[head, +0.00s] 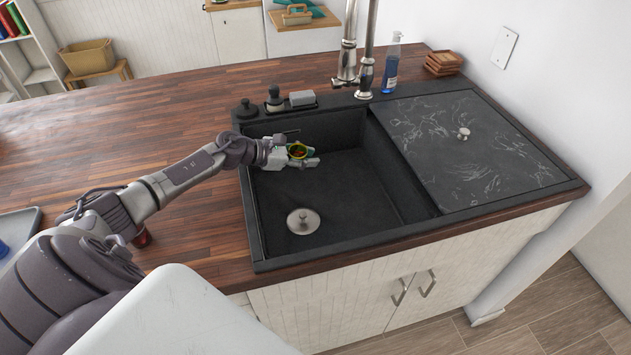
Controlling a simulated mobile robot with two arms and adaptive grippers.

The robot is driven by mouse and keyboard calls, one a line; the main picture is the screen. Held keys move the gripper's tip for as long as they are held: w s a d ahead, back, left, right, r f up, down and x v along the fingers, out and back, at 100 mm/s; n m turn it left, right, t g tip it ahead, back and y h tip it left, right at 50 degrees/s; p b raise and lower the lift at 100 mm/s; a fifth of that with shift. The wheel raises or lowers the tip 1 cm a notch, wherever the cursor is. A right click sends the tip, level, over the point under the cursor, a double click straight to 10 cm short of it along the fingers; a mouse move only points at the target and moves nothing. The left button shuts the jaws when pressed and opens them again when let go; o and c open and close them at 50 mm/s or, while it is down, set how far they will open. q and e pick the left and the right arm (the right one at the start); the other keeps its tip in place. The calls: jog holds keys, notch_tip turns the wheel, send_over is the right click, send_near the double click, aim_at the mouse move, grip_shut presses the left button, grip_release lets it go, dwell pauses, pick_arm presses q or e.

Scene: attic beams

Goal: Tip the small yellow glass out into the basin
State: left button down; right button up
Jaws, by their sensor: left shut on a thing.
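The small yellow glass (297,151) is in my left gripper (306,158), which is shut on it. The glass shows as a small yellow ring with green and reddish colours at it; its contents are too small to make out. My left arm reaches in from the left over the rim of the black basin (350,192). The gripper and glass appear over the basin's far left part. I cannot tell their exact height above its floor. My right gripper is out of view.
A round metal drain (303,221) is in the basin floor. The faucet (365,75) stands behind, with a blue bottle (391,65) beside it. A dark marbled cover (460,140) lies right of the basin. A caddy with a sponge (302,98) sits at the back rim.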

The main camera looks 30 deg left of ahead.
pick_arm(q)
jog(key=d+m+y+p, duration=0.1)
jog(key=p, duration=0.1)
jog(key=s+d+m+t+y+p, duration=0.1)
jog(key=m+p, duration=0.1)
jog(key=s+d+m+t+y+p, duration=0.1)
jog(key=m+p, duration=0.1)
jog(key=shift+d+r, duration=0.3)
jog(key=shift+d, duration=0.05)
jog(key=shift+r+m+t+p, duration=0.2)
jog(key=shift+m+t+p, duration=0.15)
jog(key=shift+m, duration=0.25)
jog(key=shift+r+m+t+y, duration=0.45)
jog(key=shift+m+y, duration=0.25)
jog(key=shift+m, duration=0.3)
jog(key=shift+b, duration=0.35)
jog(key=shift+s+d+r+m, duration=0.1)
jog(key=shift+m, duration=0.2)
